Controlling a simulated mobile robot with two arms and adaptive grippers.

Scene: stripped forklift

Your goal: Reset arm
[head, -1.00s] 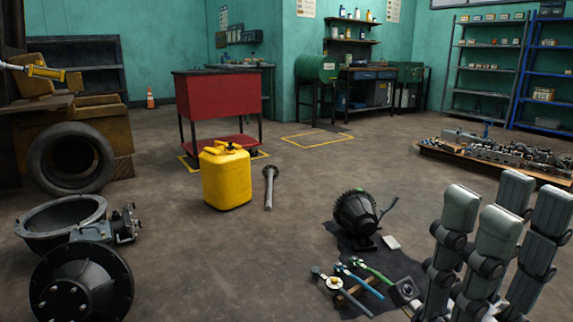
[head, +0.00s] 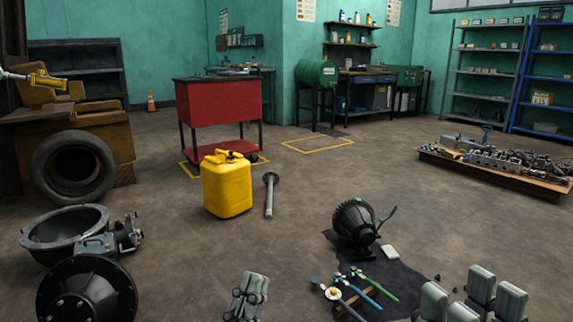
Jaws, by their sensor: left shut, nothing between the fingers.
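My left gripper (head: 247,297) shows at the bottom edge in the head view, a little left of centre. Its grey fingers are together with nothing between them. My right gripper (head: 472,300) is at the bottom right edge.
A black mat (head: 395,280) holds a dark geared part (head: 355,222) and several tools (head: 350,290) between my grippers. A yellow canister (head: 227,185) and a rod (head: 270,195) stand beyond. A low pallet (head: 490,178) carries parts at right.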

